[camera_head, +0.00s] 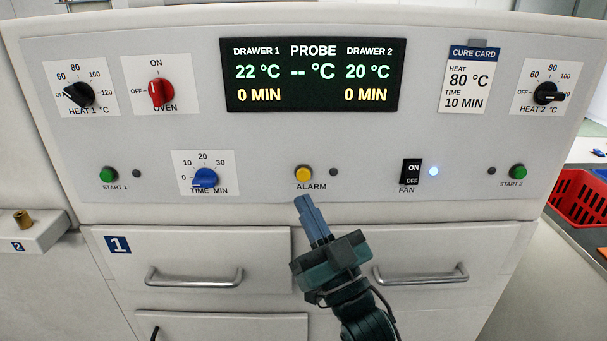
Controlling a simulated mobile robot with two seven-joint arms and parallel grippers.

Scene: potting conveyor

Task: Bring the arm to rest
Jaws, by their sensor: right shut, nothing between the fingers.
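My right gripper (305,203) is in the lower middle of the head view, its arm coming up from the bottom. Its two blue-grey fingers are shut with nothing between them. The fingertips point up and lie just below the yellow ALARM button (303,173) in the picture; I cannot tell whether they touch the panel. My left gripper is not in view. The grey control panel (270,140) fills the upper picture. Its display (313,75) reads 22 °C for drawer 1 and 20 °C for drawer 2, with 0 MIN under both.
Drawer 1 (200,255) has a bar handle (194,279). Another handle (420,278) is right of my gripper. The red oven knob (157,92), blue time knob (205,179) and fan switch (411,172) are on the panel. A red basket (580,195) stands at the far right.

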